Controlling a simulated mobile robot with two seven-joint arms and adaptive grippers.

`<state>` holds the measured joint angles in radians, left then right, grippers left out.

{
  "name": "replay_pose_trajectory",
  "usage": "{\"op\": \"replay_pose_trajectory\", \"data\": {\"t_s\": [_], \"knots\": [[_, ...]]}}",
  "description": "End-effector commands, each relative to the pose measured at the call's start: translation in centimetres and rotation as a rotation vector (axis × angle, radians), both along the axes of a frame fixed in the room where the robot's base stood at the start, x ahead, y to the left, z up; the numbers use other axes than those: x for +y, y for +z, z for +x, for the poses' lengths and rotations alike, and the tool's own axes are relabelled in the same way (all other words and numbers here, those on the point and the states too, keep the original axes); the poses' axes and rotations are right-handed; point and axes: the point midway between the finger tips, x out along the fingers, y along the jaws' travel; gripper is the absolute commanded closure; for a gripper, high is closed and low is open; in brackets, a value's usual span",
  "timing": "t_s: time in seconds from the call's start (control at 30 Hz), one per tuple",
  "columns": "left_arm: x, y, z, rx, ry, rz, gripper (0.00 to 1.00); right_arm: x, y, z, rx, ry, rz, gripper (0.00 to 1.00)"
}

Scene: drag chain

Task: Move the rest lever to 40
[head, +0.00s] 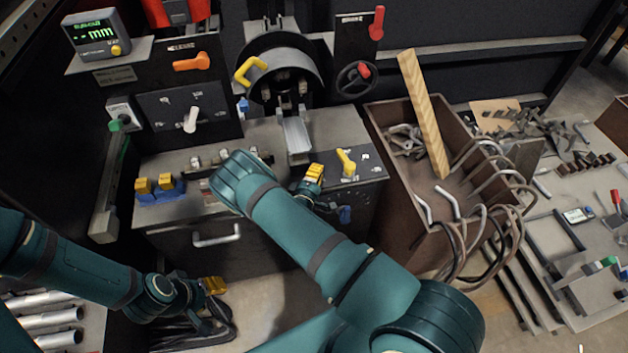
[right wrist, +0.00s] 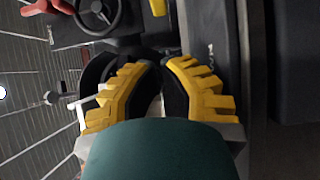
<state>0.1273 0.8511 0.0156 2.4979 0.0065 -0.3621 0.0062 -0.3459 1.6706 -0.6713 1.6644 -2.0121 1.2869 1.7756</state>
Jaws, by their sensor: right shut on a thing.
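Several levers show in the head view, and I cannot read which one is the rest lever. A yellow lever (head: 346,161) stands on the dark panel at the bench's right end. A white lever (head: 191,120) is on the left panel, with an orange lever (head: 192,62) above it. My right gripper (head: 314,174) is left of the yellow lever, over the bench front. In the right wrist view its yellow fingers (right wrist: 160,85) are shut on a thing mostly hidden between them. My left gripper (head: 214,285) is low at the left; its opening is unclear.
A digital readout (head: 95,35) stands at the upper left. A red-handled handwheel (head: 354,77) is behind the yellow lever. A brown bin (head: 400,185) with bent rods and a wooden plank (head: 422,110) stands close on the right. A drawer handle (head: 216,236) sticks out in front.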

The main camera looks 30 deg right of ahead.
Motion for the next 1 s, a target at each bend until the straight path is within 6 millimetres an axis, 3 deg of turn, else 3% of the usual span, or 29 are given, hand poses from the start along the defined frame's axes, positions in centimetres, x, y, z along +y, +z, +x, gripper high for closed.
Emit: {"op": "replay_pose_trajectory", "data": {"t_s": [0.2,0.5,1.0], "knots": [[0.0,-0.6,-0.2,0.004,-0.004,-0.001,0.53,-3.2,-0.1,2.8,-0.001,-0.002,0.000,1.00],[0.0,-0.6,-0.2,0.005,-0.004,-0.001,0.53,-6.6,0.0,2.6,0.001,-0.002,0.001,1.00],[0.0,-0.6,-0.2,0.005,-0.004,-0.001,0.53,-7.0,0.0,2.6,0.001,-0.002,0.001,1.00]]}}
